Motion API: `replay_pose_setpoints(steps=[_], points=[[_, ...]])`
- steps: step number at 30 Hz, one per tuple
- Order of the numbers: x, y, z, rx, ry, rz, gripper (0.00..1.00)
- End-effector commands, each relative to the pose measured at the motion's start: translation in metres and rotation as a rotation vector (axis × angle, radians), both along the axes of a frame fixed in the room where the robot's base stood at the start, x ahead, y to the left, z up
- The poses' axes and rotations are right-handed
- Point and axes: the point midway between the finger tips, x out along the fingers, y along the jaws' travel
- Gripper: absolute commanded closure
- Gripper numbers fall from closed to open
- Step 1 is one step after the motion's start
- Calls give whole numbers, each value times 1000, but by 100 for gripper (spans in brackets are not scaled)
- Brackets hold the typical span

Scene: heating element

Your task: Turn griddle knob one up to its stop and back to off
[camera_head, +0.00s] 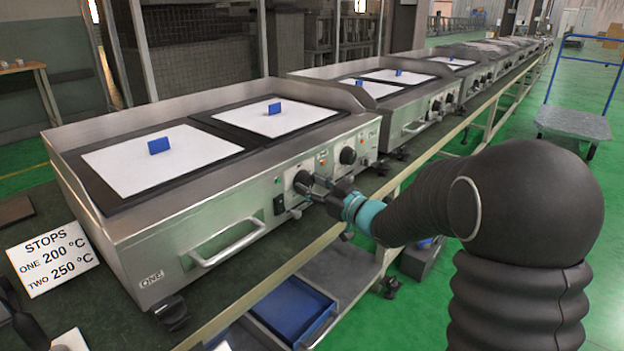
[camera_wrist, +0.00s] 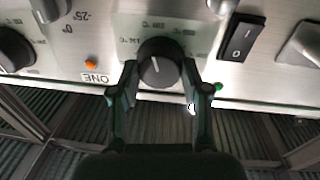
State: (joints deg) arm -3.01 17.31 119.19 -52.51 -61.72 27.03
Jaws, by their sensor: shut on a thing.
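The front griddle (camera_head: 230,215) has a plate marked ONE on its lower front corner. My gripper (camera_head: 312,183) reaches its front panel and is shut on the nearer black round knob (camera_head: 301,179). In the wrist view my gripper (camera_wrist: 160,80) has one finger on each side of this knob (camera_wrist: 158,62). The knob carries a pale pointer line. A label ONE (camera_wrist: 95,77) is on the panel beside it. Part of the printed scale shows around the knob, but its numbers are too small to read surely.
A second knob (camera_head: 348,155) sits farther along the panel. A rocker switch (camera_wrist: 242,37), an orange lamp (camera_wrist: 90,64) and a green lamp (camera_wrist: 218,87) are near the held knob. A bar handle (camera_head: 225,245) sticks out in front. A sign (camera_head: 52,258) reads STOPS, ONE 200 °C, TWO 250 °C.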

Motion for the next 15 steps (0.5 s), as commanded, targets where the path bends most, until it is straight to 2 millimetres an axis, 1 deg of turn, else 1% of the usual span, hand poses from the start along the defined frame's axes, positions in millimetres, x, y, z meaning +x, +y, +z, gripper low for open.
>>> replay_pose_setpoints(steps=[6,15], points=[[0,0,0,42,57,-1,89],[0,0,-1,58,76,-1,89]])
